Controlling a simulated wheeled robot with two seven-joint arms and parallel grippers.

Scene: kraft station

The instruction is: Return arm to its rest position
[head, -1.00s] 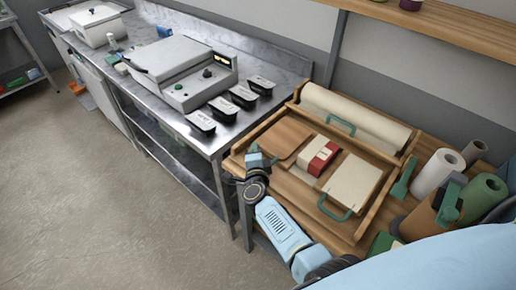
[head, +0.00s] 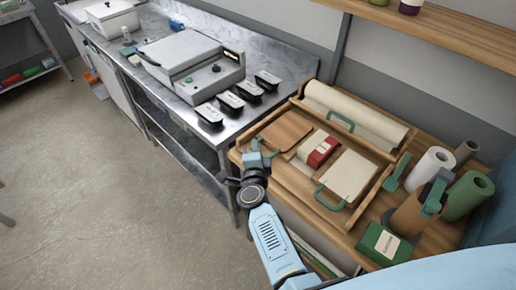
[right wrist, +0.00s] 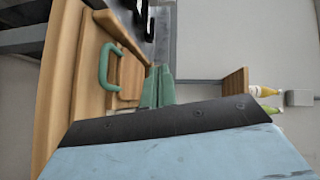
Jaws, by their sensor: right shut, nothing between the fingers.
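My right arm reaches in from the bottom of the head view. My right gripper (head: 254,158) is by the left end of the wooden workbench (head: 295,210), near the brown board with a green handle (head: 285,134). In the right wrist view its green fingers (right wrist: 157,88) are together with nothing between them. I cannot tell from the picture how far it is above the bench. My left gripper is not in view.
The wooden tray holds a red-and-white packet (head: 318,150) and a pale board (head: 349,177). Paper rolls (head: 433,168) and a green box (head: 384,242) stand at the right. A steel counter with a grill (head: 194,66) and several black containers adjoins the bench.

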